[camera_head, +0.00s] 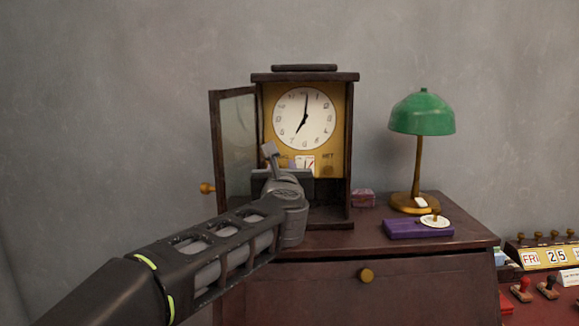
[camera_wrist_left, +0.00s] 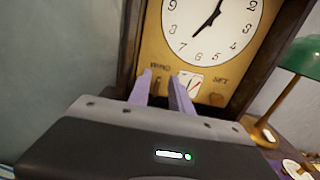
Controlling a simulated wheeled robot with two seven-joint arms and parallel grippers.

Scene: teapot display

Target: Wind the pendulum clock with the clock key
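The pendulum clock (camera_head: 344,150) stands on a dark wooden cabinet with its glass door (camera_head: 237,140) swung open to the left. Its white dial (camera_head: 304,118) shows about seven. The wrist view shows the same dial (camera_wrist_left: 213,30), a WIND label (camera_wrist_left: 160,66), a small gauge and a SET knob (camera_wrist_left: 217,99). My left gripper (camera_head: 272,155) is in front of the lower clock face. In the wrist view its two fingers (camera_wrist_left: 161,88) are apart at the WIND spot, with a small brownish part between or behind them. I cannot tell whether this is the clock key. My right gripper is out of view.
A green lamp (camera_head: 422,115) stands right of the clock. A purple book (camera_head: 400,229) with a white dish (camera_head: 434,222) lies before it. A small reddish box (camera_head: 363,198) sits beside the clock. A calendar (camera_head: 556,257) and stamps are at the far right.

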